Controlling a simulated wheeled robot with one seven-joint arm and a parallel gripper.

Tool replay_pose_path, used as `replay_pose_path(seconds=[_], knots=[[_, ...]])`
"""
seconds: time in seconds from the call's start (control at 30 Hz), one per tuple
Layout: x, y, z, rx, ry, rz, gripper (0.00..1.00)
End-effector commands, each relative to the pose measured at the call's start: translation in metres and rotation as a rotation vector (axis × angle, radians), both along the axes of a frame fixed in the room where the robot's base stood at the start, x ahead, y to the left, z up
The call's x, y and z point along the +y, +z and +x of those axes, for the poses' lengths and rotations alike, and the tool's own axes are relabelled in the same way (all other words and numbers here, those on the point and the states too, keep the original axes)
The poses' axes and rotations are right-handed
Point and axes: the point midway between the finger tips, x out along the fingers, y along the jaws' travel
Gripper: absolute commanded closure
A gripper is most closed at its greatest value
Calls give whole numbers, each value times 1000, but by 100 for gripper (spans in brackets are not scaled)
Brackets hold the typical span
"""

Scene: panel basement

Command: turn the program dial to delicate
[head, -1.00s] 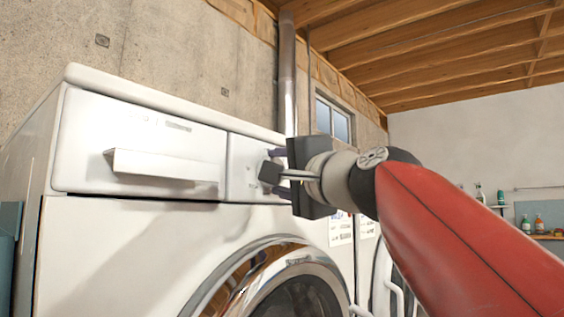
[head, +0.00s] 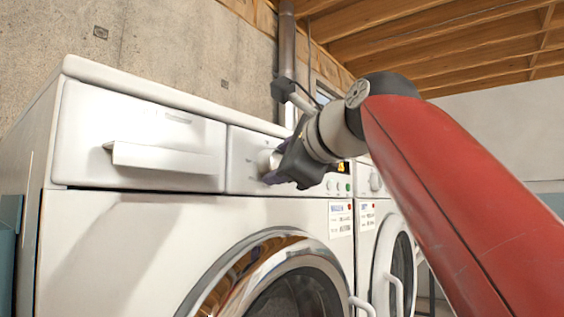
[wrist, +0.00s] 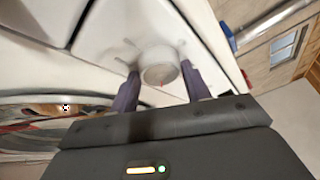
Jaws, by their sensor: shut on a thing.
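The program dial (head: 268,160) is a round white knob on the front panel of the white washing machine (head: 120,235), right of its drawer. In the wrist view the dial (wrist: 159,66) sits between the two purple fingers of my gripper (wrist: 160,85). My gripper (head: 277,165) is shut on the dial, and its body is rolled at a slant in the head view. Printed marks around the dial are too blurred to read, so I cannot tell which program it points to. The gripper hides part of the panel and dial in the head view.
A drawer with a protruding handle (head: 165,160) is left of the dial. A small lit display (head: 341,167) and buttons are to the right. A round chrome-rimmed door (head: 270,265) is below. A second white machine (head: 375,222) stands at the right.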

Motion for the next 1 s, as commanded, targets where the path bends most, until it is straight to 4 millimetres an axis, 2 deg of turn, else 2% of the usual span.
replay_pose_path(seconds=[0.67,0.7,0.87,1.0], knots=[[0,0,0,50,2,41,76],[0,1,0,50,2,41,50],[0,0,0,50,1,40,31],[0,1,0,49,1,39,31]])
